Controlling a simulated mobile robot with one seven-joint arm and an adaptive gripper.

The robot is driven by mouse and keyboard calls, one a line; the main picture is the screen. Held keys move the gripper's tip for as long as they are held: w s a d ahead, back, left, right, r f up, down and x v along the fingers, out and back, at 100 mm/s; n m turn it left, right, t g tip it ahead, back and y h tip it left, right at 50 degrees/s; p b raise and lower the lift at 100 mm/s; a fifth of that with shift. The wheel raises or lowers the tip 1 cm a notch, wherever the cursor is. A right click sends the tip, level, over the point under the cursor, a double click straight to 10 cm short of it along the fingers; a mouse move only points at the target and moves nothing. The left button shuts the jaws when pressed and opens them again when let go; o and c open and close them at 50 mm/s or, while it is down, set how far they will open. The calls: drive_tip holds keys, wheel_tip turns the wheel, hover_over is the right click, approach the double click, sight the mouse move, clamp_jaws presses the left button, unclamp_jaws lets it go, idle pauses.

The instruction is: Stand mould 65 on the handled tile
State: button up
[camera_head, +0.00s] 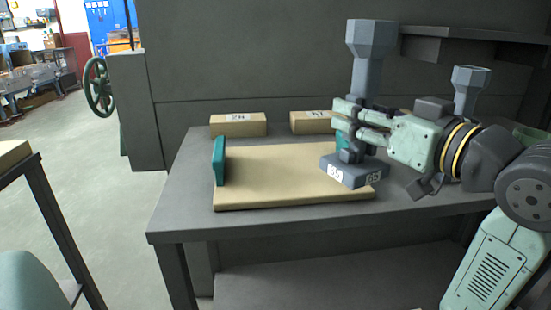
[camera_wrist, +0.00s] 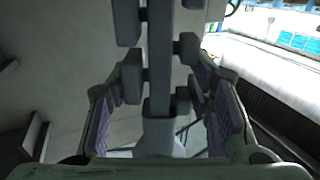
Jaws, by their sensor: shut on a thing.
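Mould 65 (camera_head: 370,70) is a grey-blue piece with a faceted head, a narrow stem and a block base marked 65. It is upright. My gripper (camera_head: 352,120) is shut on its stem from the right; the stem also fills the middle of the wrist view (camera_wrist: 160,60). The handled tile (camera_head: 270,180) is a tan slab with a teal handle at its left end; a second teal handle at the right is mostly hidden behind the mould and gripper. The mould's base is over the tile's right end. I cannot tell whether it touches.
The tile lies on a dark grey table (camera_head: 190,210). Two tan blocks with labels stand behind it, left (camera_head: 238,126) and right (camera_head: 310,123). A similar faceted piece (camera_head: 470,90) stands at the back right under a shelf (camera_head: 450,33). The tile's left and middle are bare.

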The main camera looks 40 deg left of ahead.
drive_tip(key=w+a+f+p, duration=0.1)
drive_tip(key=a+f, duration=0.1)
drive_tip(key=a, duration=0.6)
drive_tip(key=w+a+f+p, duration=0.1)
drive_tip(key=a+f+p, duration=0.1)
drive_tip(key=a, duration=0.6)
drive_tip(key=shift+a+f, duration=0.3)
drive_tip(key=shift+f, duration=0.15)
drive_tip(key=shift+w, duration=0.1)
drive_tip(key=shift+f, duration=0.15)
drive_tip(key=o, duration=1.6)
drive_tip(key=shift+f, duration=0.1)
drive_tip(key=shift+c, duration=0.2)
